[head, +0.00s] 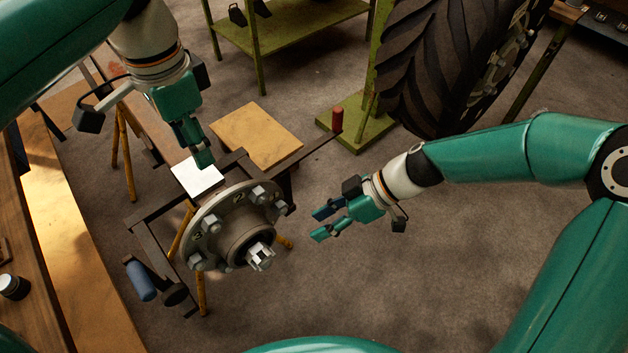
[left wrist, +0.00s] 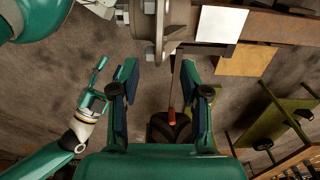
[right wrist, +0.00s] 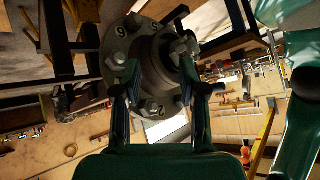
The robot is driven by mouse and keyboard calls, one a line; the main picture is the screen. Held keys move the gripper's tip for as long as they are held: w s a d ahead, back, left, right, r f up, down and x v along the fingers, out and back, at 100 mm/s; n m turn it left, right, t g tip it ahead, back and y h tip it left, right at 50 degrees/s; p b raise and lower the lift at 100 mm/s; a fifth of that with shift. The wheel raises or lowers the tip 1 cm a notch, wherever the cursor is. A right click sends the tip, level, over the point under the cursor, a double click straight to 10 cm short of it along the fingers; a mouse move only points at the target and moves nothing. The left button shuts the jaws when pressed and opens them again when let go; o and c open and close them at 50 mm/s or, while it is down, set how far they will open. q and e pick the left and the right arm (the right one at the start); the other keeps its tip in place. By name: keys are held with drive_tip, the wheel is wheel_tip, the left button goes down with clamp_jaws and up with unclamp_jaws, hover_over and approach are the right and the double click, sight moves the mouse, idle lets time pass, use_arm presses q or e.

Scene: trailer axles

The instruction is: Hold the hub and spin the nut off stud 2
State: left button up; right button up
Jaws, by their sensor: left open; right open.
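The grey round hub (head: 222,232) stands on a dark frame, its face turned toward me with several nuts around its rim. The numeral 2 is stamped at its upper part, near an upper nut (head: 258,193). A bright nut (head: 261,256) sits at the hub's centre. My left gripper (head: 203,160) is open and empty above the hub's upper left; the hub shows edge-on ahead of it in the left wrist view (left wrist: 160,32). My right gripper (head: 322,226) is open and empty, right of the hub and apart from it. The hub face (right wrist: 143,48) lies ahead of its fingers.
A white sheet (head: 197,176) and a wooden board (head: 256,135) lie behind the hub. A red-handled bar (head: 337,119) sticks out behind it. A large tyre (head: 430,70) stands at the back right, a wooden bench (head: 75,290) at the left. Floor between hub and right arm is clear.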

sight(218, 198)
use_arm(q)
wheel_tip(218, 198, down, 17)
drive_tip(key=shift+r, duration=0.1)
use_arm(e)
wheel_tip(218, 198, up, 10)
drive_tip(key=w+a+n+t, duration=0.1)
drive_tip(key=w+t, duration=0.1)
drive_tip(key=shift+a+y, duration=0.3)
drive_tip(key=shift+a, duration=0.1)
use_arm(q)
clamp_jaws()
idle(0.3)
idle(0.3)
idle(1.0)
